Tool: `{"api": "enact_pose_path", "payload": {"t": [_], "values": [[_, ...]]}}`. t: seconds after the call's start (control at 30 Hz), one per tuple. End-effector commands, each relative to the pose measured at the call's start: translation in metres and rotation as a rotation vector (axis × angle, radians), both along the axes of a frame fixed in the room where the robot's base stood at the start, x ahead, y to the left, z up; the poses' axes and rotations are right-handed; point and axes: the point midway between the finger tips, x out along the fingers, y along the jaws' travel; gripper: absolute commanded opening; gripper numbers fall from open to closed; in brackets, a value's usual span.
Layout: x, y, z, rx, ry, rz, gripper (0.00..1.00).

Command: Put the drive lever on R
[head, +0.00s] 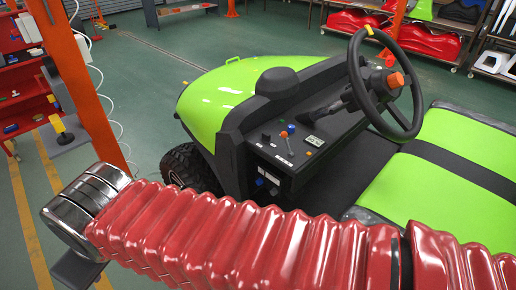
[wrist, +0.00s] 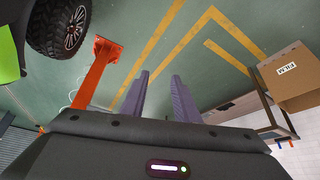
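The green cart's black dashboard (head: 306,152) shows in the middle of the head view. A small lever with an orange-red tip (head: 284,134) stands on it, beside a blue knob (head: 291,128) and a small display (head: 315,140). I take this to be the drive lever; its R mark and setting are too small to read. My gripper (wrist: 160,76) shows in the wrist view with its two purple-grey fingers apart and nothing between them. It points at open floor, away from the dashboard. In the head view the gripper's fingers are out of sight.
A steering wheel (head: 385,85) stands at the dashboard's right, before the green seat (head: 437,185). An orange post (head: 78,85) rises left of the cart. The wrist view shows a cart wheel (wrist: 59,27), an orange post foot (wrist: 103,50) and a FILM box (wrist: 290,75).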

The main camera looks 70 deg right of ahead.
Motion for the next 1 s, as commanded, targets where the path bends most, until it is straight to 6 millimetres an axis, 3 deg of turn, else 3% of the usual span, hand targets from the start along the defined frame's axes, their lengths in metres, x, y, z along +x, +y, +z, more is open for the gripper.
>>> {"api": "enact_pose_path", "payload": {"t": [0.23,0.37,0.47,0.7,1.0], "values": [[0.000,-0.003,-0.001,-0.011,0.009,-0.001,0.28],[-0.001,-0.020,-0.011,-0.065,0.058,-0.009,0.28],[-0.004,-0.045,-0.023,-0.145,0.129,-0.016,0.28],[-0.027,-0.131,-0.053,-0.392,0.398,-0.011,0.28],[-0.067,-0.235,-0.065,-0.659,0.773,0.050,0.28]]}}
